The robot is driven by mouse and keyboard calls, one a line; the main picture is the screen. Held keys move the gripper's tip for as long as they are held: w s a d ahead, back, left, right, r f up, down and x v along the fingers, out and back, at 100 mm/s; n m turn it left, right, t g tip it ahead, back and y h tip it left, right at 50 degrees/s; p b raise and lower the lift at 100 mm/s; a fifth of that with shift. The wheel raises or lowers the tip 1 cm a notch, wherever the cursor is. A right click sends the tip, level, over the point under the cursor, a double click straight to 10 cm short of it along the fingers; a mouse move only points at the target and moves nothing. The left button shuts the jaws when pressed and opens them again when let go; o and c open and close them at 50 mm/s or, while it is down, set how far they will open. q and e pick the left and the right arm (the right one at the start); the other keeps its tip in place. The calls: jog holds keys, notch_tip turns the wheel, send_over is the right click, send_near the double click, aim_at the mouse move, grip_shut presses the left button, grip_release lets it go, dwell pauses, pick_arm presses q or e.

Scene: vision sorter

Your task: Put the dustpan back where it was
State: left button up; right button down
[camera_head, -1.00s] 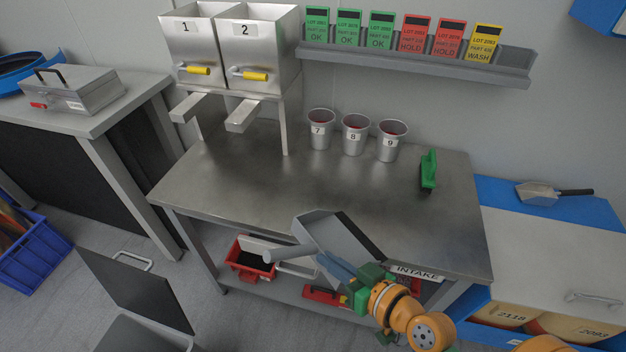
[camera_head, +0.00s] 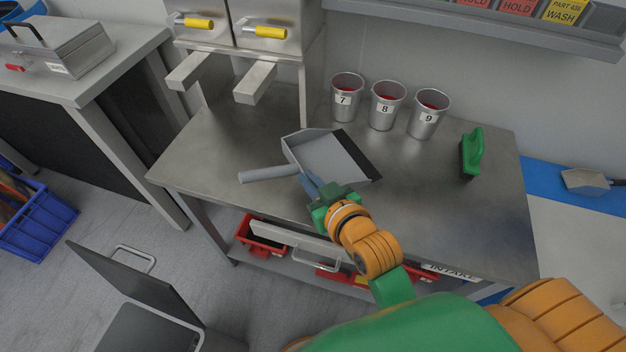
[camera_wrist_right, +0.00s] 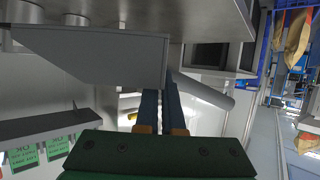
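The dustpan (camera_head: 328,158) is grey with a black front lip and a round grey handle (camera_head: 268,174) pointing left. It is over the front middle part of the steel table (camera_head: 225,150). My right gripper (camera_head: 312,184) is shut on the dustpan's near side, close to the handle. In the right wrist view the two blue fingers (camera_wrist_right: 161,110) are close together at the pan's edge, with the pan (camera_wrist_right: 95,55) on one side and the handle (camera_wrist_right: 205,92) on the other. Whether the pan touches the tabletop I cannot tell. My left gripper is out of view.
Cups 7 (camera_head: 347,97), 8 (camera_head: 387,105) and 9 (camera_head: 428,113) stand behind the dustpan. A green-handled brush (camera_head: 473,153) stands to the right. Two steel hoppers (camera_head: 262,32) with chutes are at the back left. A metal scoop (camera_head: 586,181) lies on the right-hand blue surface.

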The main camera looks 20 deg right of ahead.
aim_at(305, 162)
jog(key=w+f, duration=0.1)
jog(key=w+d+f, duration=0.1)
jog(key=w+d+f+b, duration=0.1)
jog(key=w+f, duration=0.1)
jog(key=shift+f, duration=0.1)
jog(key=w+f, duration=0.2)
jog(key=shift+w+d+f, duration=0.3)
jog(key=shift+d, duration=0.05)
notch_tip(305, 162, down, 3)
jog(key=shift+a+r+b, duration=0.1)
jog(key=shift+b, duration=0.2)
jog(key=shift+s+a, duration=0.1)
jog(key=shift+a, duration=0.05)
jog(key=c, duration=1)
grip_release()
jog(key=shift+c, duration=0.2)
